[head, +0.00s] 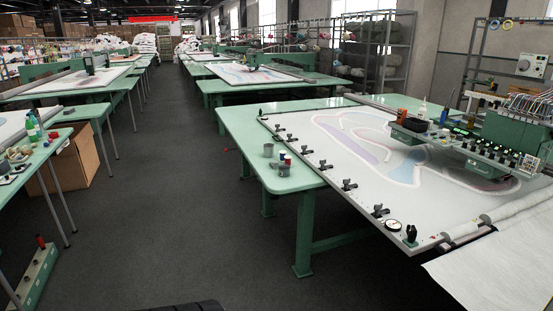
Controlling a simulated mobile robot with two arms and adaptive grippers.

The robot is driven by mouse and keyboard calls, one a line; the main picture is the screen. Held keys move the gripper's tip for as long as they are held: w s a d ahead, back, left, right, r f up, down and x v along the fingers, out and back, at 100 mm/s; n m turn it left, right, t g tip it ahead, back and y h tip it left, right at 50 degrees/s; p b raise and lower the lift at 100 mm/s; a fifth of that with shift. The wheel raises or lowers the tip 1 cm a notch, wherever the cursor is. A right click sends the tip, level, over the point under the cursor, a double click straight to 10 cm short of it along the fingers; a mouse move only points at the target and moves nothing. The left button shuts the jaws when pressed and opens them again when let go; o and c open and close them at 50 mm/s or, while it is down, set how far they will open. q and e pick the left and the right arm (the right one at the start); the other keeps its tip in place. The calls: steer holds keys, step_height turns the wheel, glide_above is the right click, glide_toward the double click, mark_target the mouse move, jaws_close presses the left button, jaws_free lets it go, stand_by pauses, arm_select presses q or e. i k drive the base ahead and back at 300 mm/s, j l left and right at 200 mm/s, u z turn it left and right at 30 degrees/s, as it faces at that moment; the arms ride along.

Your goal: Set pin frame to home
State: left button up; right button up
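The pin frame (352,192) lies on the long green table at the right, with several dark clamps along its near-left edge. White cloth with a faint blue, violet and pink curved pattern (405,165) is stretched over it. A round dial gauge (393,225) and a small black knob (411,233) sit at its near corner. The green tufting head with its control panel (480,150) stands over the right part of the frame. Neither of my grippers is in the head view. The frame's far right side is partly hidden behind the machine.
The green table (240,125) carries grey cups and small spools (284,166) on its left part. White cloth (500,265) hangs over the near right. A cardboard box (70,160) and a green pedal unit (38,275) stand at left. The dark aisle floor (170,190) is clear.

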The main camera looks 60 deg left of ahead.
mark_target(430, 188)
steer(key=u, duration=1.85)
steer(key=i+j+u, duration=0.3)
steer(key=i, duration=0.15)
steer(key=i+u, duration=0.25)
steer(key=i, duration=0.15)
steer(key=i+j, duration=0.15)
steer(key=i, duration=0.85)
steer(key=i+j+u, duration=0.1)
steer(key=i, duration=0.95)
steer(key=i+j+z, duration=0.1)
steer(key=i+z, duration=0.35)
steer(key=i+j+z, duration=0.25)
steer(key=z, duration=0.25)
steer(key=i+j+z, duration=0.3)
steer(key=z, duration=0.15)
steer(key=i+j+z, duration=0.2)
steer(key=j+z, duration=0.25)
steer(key=i+j, duration=0.05)
